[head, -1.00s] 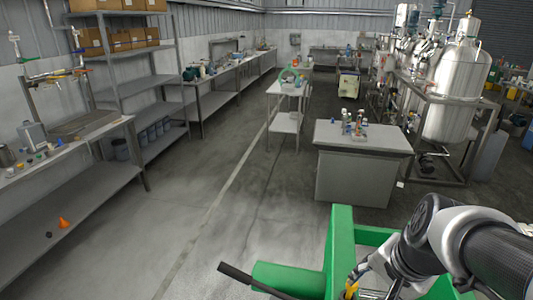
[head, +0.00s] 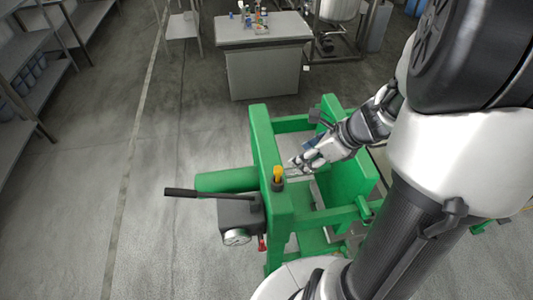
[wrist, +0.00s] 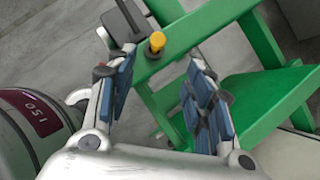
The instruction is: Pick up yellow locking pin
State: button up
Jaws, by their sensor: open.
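The yellow locking pin (head: 277,172) stands upright at the top of the near left post of a green frame (head: 262,135). Only its yellow head and a short collar show; the rest is hidden in the post. My gripper (head: 298,166) is open and empty, just right of the pin in the head view. In the wrist view the pin (wrist: 156,43) shows between the two fingers of my gripper (wrist: 160,62), a little beyond the fingertips. I see no contact with it.
A grey block with a gauge (head: 237,237) and a black lever (head: 190,192) juts left from the green frame. A grey bench (head: 265,65) stands behind. In the wrist view a rounded body with a maroon label (wrist: 30,112) is at left.

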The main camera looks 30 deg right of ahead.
aim_at(280, 170)
jog(key=b+x, duration=0.3)
jog(key=x, duration=0.7)
jog(key=shift+f, duration=0.15)
jog(key=b+x, duration=0.2)
jog(key=x, duration=0.3)
jog(key=shift+a+b, duration=0.15)
jog(key=shift+b, duration=0.2)
jog(key=shift+s, duration=0.1)
jog(key=shift+c, duration=0.5)
grip_shut()
